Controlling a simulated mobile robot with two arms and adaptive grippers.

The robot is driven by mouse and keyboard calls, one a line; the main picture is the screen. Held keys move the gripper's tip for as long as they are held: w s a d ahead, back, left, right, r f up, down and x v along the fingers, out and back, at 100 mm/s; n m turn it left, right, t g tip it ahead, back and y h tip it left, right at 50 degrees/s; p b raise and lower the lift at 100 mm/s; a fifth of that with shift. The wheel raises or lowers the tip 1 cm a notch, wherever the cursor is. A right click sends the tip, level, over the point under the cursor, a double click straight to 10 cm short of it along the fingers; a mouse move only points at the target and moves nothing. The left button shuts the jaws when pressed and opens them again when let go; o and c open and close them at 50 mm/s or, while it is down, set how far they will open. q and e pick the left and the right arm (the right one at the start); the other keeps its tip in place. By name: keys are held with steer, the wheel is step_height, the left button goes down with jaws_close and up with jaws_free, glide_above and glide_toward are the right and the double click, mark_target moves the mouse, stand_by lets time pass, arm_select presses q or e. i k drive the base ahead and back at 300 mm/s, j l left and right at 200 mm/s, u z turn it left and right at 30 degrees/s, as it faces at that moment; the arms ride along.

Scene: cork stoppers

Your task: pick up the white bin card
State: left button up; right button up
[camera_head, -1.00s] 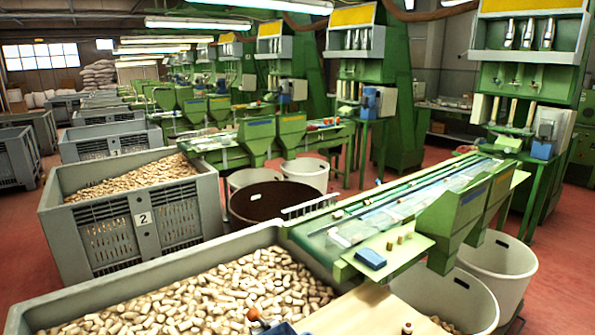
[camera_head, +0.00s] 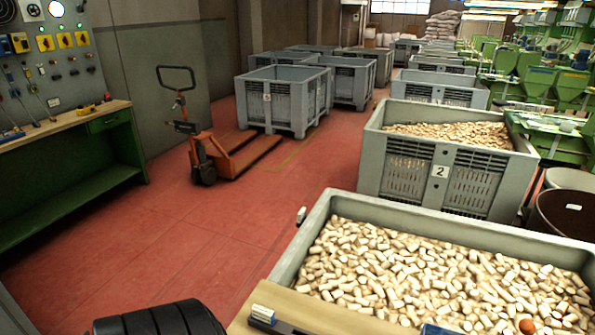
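A white card (camera_head: 439,171) marked with a 2 is on the front wall of the grey bin of corks (camera_head: 388,150) to the right of centre. A small white piece (camera_head: 301,216) sits at the left rim of the nearest grey bin (camera_head: 318,225); it is seen edge-on, and I cannot tell whether it is a card. A small pale mark, perhaps another card (camera_head: 267,97), shows on an empty-looking grey bin further back. Neither of my grippers is in view.
An orange pallet jack (camera_head: 205,150) stands on the red floor, left of centre. A green workbench (camera_head: 75,118) runs along the left wall. A wooden surface (camera_head: 300,308) borders the nearest bin in front. Open floor (camera_head: 190,230) lies between bench and bins.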

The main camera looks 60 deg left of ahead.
mark_target(301, 214)
steer(key=u, duration=1.75)
steer(key=k+j, duration=0.1)
steer(key=j, duration=0.7)
steer(key=i+j+z, duration=0.15)
steer(key=j, duration=0.65)
steer(key=i+j+z, duration=0.15)
steer(key=j, duration=0.7)
steer(key=j+z, duration=0.1)
steer(key=j, duration=0.75)
